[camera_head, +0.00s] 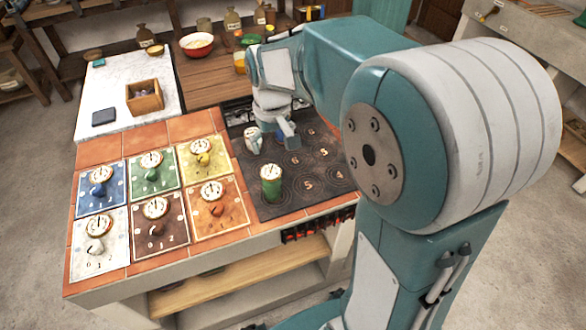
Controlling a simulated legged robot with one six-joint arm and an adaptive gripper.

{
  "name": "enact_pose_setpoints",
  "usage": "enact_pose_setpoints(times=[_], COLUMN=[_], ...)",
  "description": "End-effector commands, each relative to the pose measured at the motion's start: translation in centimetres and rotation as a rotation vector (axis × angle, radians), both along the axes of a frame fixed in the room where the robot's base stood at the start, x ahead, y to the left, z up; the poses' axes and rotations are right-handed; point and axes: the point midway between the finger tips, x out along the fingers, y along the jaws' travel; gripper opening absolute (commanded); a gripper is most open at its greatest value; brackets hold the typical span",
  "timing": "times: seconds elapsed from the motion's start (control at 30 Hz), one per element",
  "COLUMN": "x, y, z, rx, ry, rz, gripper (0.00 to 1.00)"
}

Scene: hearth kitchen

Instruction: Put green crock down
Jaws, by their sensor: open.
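The green crock (271,185) stands upright on the black hob plate (262,211), near its front left part. Its top is pale with a yellowish rim. My gripper (271,139) is open, above the hob and just behind the crock in the picture. I see a gap between its fingertips and the crock, and nothing shows between the fingers. My arm covers the right part of the hob.
Left of the hob, several coloured panels with dials and knobs, one green (153,172), lie on the orange tiles. A white counter (120,75) holds a wooden box (144,96). Behind, a wooden counter holds a red bowl (197,44) and bottles. Numbered hob spots beside the crock look clear.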

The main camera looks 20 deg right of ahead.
Motion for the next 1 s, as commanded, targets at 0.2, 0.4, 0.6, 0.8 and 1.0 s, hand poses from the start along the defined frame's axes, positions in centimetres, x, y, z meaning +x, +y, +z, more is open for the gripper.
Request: enact_pose_setpoints(times=[0.2,0.4,0.6,0.8,1.0], x=[-5.6,-10.8,-15.6,-18.3,-18.7], y=[0.0,0.0,0.0,0.0,0.0], z=[4.4,6.5,7.1,6.8,6.7], rx=[0.004,0.013,0.026,0.035,0.038], ry=[-0.133,-0.247,-0.360,-0.427,-0.434], rz=[-0.039,-0.075,-0.110,-0.131,-0.135], gripper=[1.00,1.00,1.00,1.00,1.00])
